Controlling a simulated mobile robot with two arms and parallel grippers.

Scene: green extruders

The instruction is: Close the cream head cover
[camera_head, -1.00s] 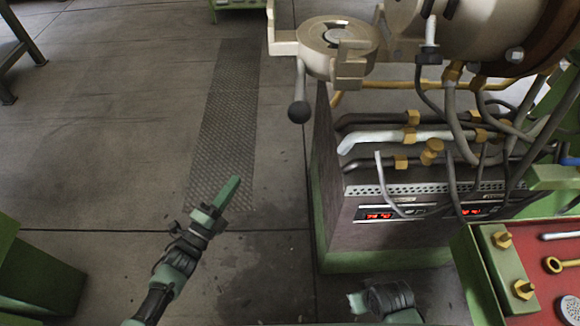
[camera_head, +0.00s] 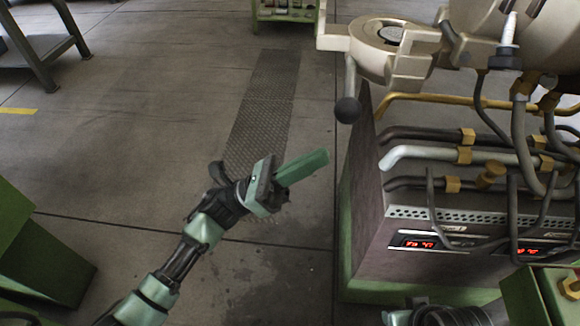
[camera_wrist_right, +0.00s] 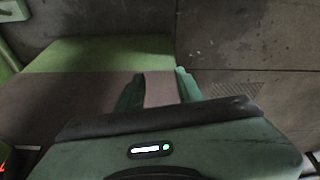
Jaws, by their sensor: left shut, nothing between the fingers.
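The cream head cover (camera_head: 372,62) is at the top of the head view, a ring-shaped metal part standing out to the left of the cream machine barrel (camera_head: 480,18). A handle with a dark ball knob (camera_head: 347,110) hangs below it. My left gripper (camera_head: 322,158) is shut and empty, its green fingers pointing up and right, below and left of the knob and apart from it. My right gripper (camera_wrist_right: 160,74) is open and empty in the right wrist view, above the floor and the machine base. Only its arm shows at the bottom edge of the head view.
The machine cabinet (camera_head: 370,220) with pipes, cables and red displays stands below the cover. A green cabinet (camera_head: 35,250) stands at the left. The floor between is clear.

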